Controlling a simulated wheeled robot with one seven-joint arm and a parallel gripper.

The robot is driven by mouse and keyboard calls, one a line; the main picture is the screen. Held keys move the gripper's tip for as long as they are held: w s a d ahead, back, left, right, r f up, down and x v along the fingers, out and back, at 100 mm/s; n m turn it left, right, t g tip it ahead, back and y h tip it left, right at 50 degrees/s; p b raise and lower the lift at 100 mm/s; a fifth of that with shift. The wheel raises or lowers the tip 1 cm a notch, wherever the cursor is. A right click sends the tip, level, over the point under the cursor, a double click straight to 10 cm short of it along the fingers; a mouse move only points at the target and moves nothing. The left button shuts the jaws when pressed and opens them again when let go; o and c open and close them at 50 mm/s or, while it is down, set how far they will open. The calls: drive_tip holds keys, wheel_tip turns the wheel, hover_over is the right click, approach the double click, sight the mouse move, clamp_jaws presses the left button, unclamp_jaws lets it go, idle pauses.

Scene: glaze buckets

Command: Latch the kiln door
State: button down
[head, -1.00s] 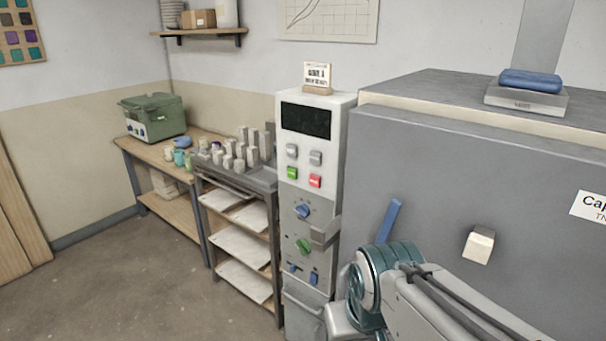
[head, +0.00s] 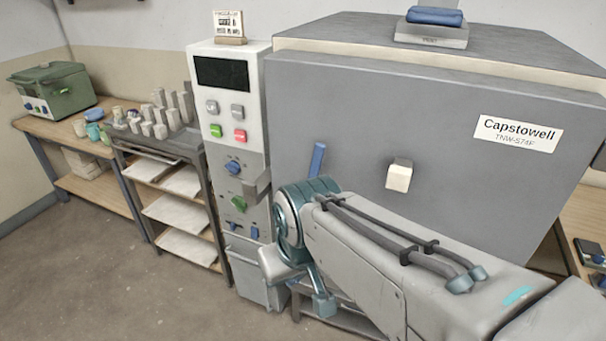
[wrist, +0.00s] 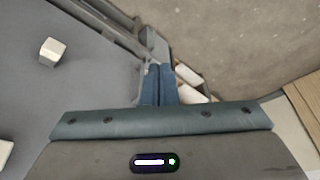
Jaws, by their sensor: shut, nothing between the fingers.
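The grey kiln door (head: 440,120) fills the right of the head view and stands at or close to the kiln body; I cannot tell whether it is flush. A blue bar handle (head: 317,160), likely the latch, stands near its left edge, tilted slightly right, its lower end hidden by my arm. A pale block knob (head: 399,175) sits on the door's face; a pale block also shows in the wrist view (wrist: 51,51). My gripper (wrist: 158,72) is shut and empty beside the door. In the head view my arm hides it.
The control cabinet (head: 228,100), with a grey projecting block (head: 257,185), stands close left of the door. A shelf rack (head: 165,180) and wooden bench (head: 65,130) stand farther left. The floor (head: 110,270) in front is clear.

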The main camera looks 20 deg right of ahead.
drive_tip(key=w+d+r+m+t+b, duration=0.1)
drive_tip(key=w+d+r+m+b, duration=0.1)
drive_tip(key=d, duration=0.5)
drive_tip(key=w+d+r+m+t+b, duration=0.2)
drive_tip(key=w+d+r+m+b, duration=0.1)
drive_tip(key=w+d, duration=0.3)
drive_tip(key=w+d+r+m+t+b, duration=0.1)
drive_tip(key=w+d+r+m+b, duration=0.2)
drive_tip(key=d, duration=0.5)
drive_tip(key=shift+w+r+t+b, duration=0.3)
drive_tip(key=shift+w+r+b, duration=0.15)
drive_tip(key=shift+w, duration=0.2)
drive_tip(key=shift+f, duration=0.1)
drive_tip(key=shift+w+a+f+p, duration=0.3)
drive_tip(key=shift+w+a+f, duration=0.2)
drive_tip(key=shift+w+f, duration=0.85)
drive_tip(key=shift+w+a+f+p, duration=0.4)
drive_tip(key=shift+w+f, duration=0.55)
drive_tip(key=shift+w, duration=0.8)
drive_tip(key=shift+w+a+f+p, duration=0.25)
drive_tip(key=shift+w+a+f, duration=0.3)
drive_tip(key=shift+w+f, duration=0.8)
drive_tip(key=shift+w+r, duration=0.2)
drive_tip(key=shift+r, duration=0.05)
